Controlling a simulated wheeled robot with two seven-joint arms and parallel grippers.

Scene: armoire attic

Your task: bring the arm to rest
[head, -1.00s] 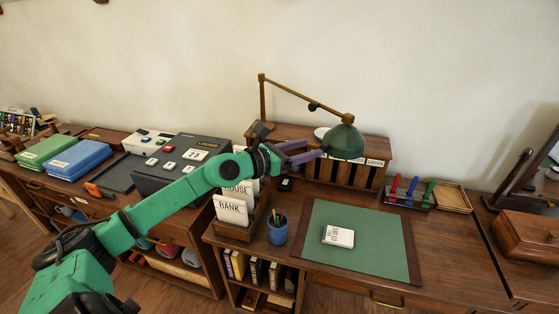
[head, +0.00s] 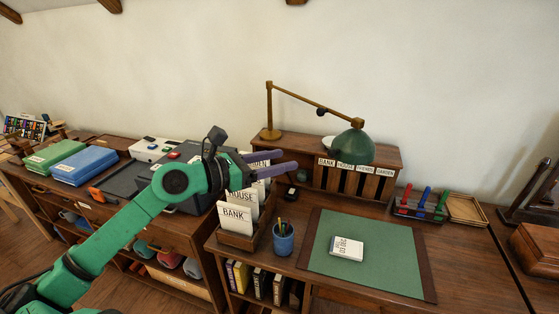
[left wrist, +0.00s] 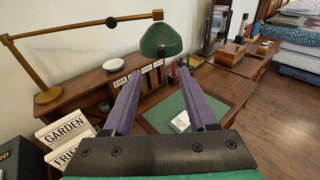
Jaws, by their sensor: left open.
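My left arm is green and comes in from the lower left of the head view. My left gripper (head: 297,160) has purple fingers, is open and holds nothing. In the head view it is in front of the divider cards (head: 235,215) marked HOUSE and BANK, pointing right toward the desk organizer. In the left wrist view the open fingers (left wrist: 158,85) frame part of the organizer and the green desk mat. My right gripper is not in view.
A brass lamp with a green shade (head: 354,146) stands by the labelled organizer (head: 390,160). A pencil cup (head: 283,240) and a white card stack (head: 346,248) on the green mat (head: 385,270) are on the desk. Blue (head: 82,166) and green boxes lie at left.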

